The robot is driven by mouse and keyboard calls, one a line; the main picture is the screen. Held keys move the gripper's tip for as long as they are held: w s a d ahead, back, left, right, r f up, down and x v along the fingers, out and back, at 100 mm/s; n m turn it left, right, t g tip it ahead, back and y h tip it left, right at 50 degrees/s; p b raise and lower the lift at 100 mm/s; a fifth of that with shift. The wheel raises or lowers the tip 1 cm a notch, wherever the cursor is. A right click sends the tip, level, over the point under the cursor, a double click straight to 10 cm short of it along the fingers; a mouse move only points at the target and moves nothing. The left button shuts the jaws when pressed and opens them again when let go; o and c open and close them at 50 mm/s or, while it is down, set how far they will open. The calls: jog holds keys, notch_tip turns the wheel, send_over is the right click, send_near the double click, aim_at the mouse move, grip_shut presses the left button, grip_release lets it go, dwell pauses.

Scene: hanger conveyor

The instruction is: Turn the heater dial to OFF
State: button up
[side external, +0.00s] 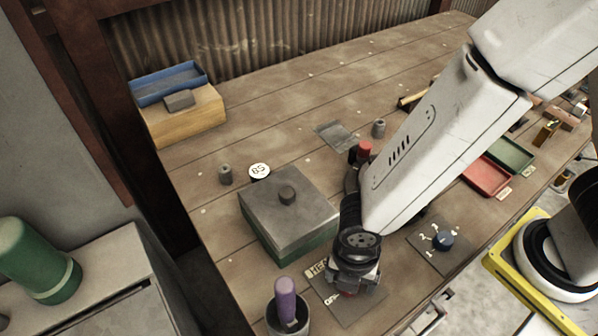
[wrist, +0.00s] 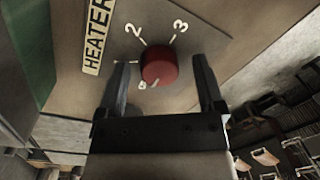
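The red heater dial (wrist: 160,67) sits on a metal plate beside a HEATER label (wrist: 97,36). The figures 2 and 3 show above it, a mark to its left and a partly covered figure below; its pointer direction is not clear. My gripper (wrist: 161,80) is open, with one finger on each side of the dial. A gap shows at both sides, wider on the right. In the side external view my gripper (side external: 352,287) is low over the heater plate (side external: 372,295) and hides most of the dial. The HEATER label (side external: 317,269) is partly covered there.
A grey-lidded green box (side external: 290,215) stands close left of my gripper. A cup with a purple-handled tool (side external: 286,305) stands in front. A blue dial (side external: 443,240) on its own plate is to the right. The back of the bench is mostly clear.

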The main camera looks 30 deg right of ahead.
jog(key=shift+a+r, duration=0.1)
jog(key=shift+r, duration=0.05)
jog(key=shift+w+r, duration=0.15)
jog(key=shift+r, duration=3.6)
jog(key=shift+w, duration=0.1)
jog(key=w+d+m+t, duration=0.1)
jog(key=w+d+m, duration=0.2)
jog(key=d+m, duration=0.4)
jog(key=w+d+r+m+t, duration=0.1)
jog(key=w+d+m, duration=0.1)
jog(key=d+m, duration=0.6)
jog(key=w+d+r+m+t, duration=0.1)
jog(key=w+d+m, duration=0.2)
jog(key=d+m, duration=0.5)
jog(key=shift+w+d+r+m, duration=0.1)
jog(key=shift+w+d+m, duration=0.2)
jog(key=shift+m, duration=0.1)
jog(key=shift+d+m, duration=0.5)
jog(key=shift+m, duration=0.1)
